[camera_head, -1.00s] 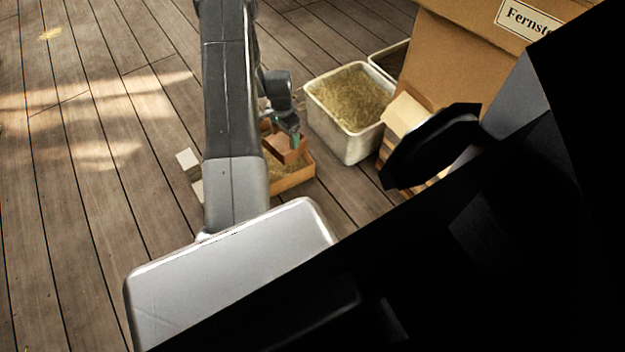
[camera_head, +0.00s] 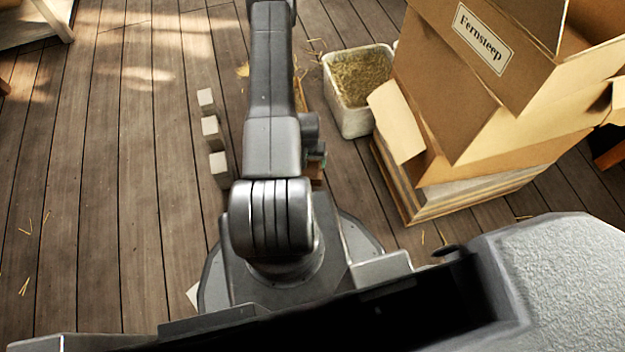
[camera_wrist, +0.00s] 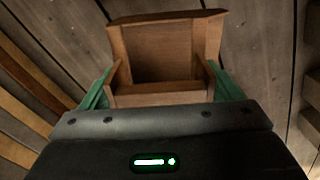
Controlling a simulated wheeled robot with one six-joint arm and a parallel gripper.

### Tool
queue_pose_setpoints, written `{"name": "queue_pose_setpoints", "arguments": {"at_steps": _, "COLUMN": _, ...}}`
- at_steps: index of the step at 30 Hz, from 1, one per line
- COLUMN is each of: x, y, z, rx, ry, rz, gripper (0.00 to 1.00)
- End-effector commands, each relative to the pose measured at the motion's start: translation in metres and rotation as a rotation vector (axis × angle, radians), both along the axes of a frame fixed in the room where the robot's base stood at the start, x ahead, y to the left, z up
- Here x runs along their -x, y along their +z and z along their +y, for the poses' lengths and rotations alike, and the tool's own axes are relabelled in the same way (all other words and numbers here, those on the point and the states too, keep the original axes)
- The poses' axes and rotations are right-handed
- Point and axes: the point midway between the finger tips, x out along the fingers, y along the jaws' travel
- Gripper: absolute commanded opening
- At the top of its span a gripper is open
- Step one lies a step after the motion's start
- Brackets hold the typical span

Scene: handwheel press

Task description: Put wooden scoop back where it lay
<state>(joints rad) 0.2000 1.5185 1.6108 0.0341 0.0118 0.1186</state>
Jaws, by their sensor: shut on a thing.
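The wooden scoop (camera_wrist: 165,55) is a brown, box-like piece with raised side walls, seen large in the wrist view. It looks empty. My gripper (camera_wrist: 163,88) is shut on it, with a green finger against each side. The scoop is in the air over the floorboards; its exact height is unclear. In the head view my arm hides most of the gripper; only a little green and some brown wood show beside the arm. I cannot tell there which wood is scoop.
A white bin of straw (camera_head: 350,118) stands right of my arm. A cardboard box labelled Fernsteep (camera_head: 440,85) is on a flat stack (camera_head: 450,195) at right. Pale blocks (camera_head: 211,132) stand in a row left of my arm. The plank floor (camera_head: 120,200) at left is mostly clear.

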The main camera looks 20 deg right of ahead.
Motion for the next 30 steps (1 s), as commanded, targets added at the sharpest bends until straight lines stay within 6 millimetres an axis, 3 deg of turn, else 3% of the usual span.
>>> {"name": "queue_pose_setpoints", "arguments": {"at_steps": 6, "x": 0.000, "y": -0.046, "z": 0.000, "rx": 0.000, "ry": -0.003, "rz": 0.001, "gripper": 0.62}}
{"name": "queue_pose_setpoints", "arguments": {"at_steps": 17, "x": 0.000, "y": -0.088, "z": 0.000, "rx": -0.001, "ry": -0.004, "rz": 0.001, "gripper": 0.62}}
{"name": "queue_pose_setpoints", "arguments": {"at_steps": 29, "x": -0.001, "y": -0.093, "z": 0.000, "rx": -0.001, "ry": -0.004, "rz": -0.001, "gripper": 0.62}}
{"name": "queue_pose_setpoints", "arguments": {"at_steps": 30, "x": 0.000, "y": -0.091, "z": 0.000, "rx": -0.001, "ry": -0.004, "rz": 0.000, "gripper": 0.90}}
